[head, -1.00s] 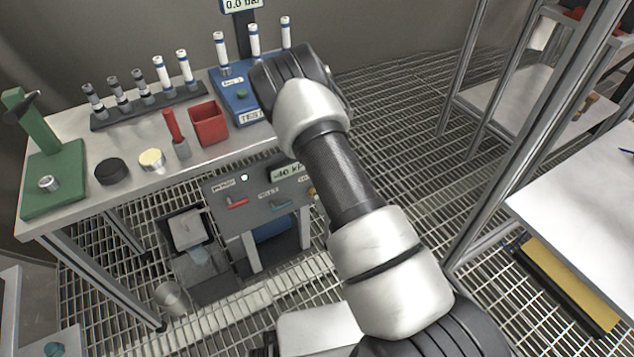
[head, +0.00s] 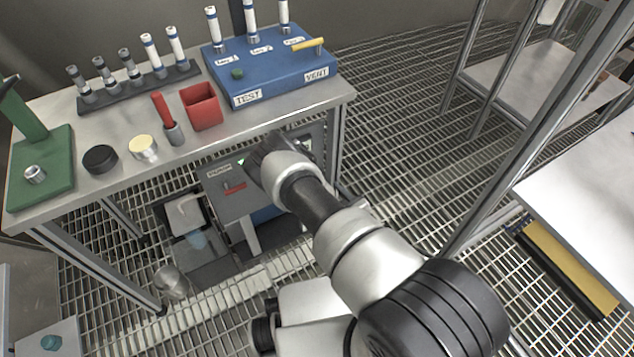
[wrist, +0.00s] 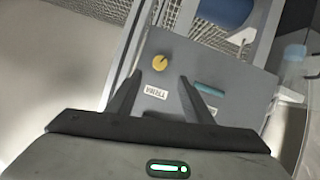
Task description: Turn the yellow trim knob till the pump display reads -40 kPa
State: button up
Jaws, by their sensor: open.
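The yellow trim knob (wrist: 160,63) shows in the wrist view on the grey face of the pump unit (wrist: 215,68), above a label reading TRIM. My gripper (wrist: 160,78) is open and empty. In that view its two dark fingers point toward the panel, and the knob lies just beyond and between the fingertips. I cannot tell how far it is from them. In the head view the pump unit (head: 236,205) stands low beside the bench, and my arm hides its right part, the knob and the display. The display reading cannot be seen now.
The steel bench (head: 120,185) holds a blue test box (head: 270,75) and a red bin (head: 202,108). Grating floor (head: 400,140) is open to the right.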

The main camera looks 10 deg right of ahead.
jog(key=b+x, duration=0.2)
jog(key=x, duration=0.8)
jog(key=shift+b, duration=0.35)
jog(key=shift+w, duration=0.1)
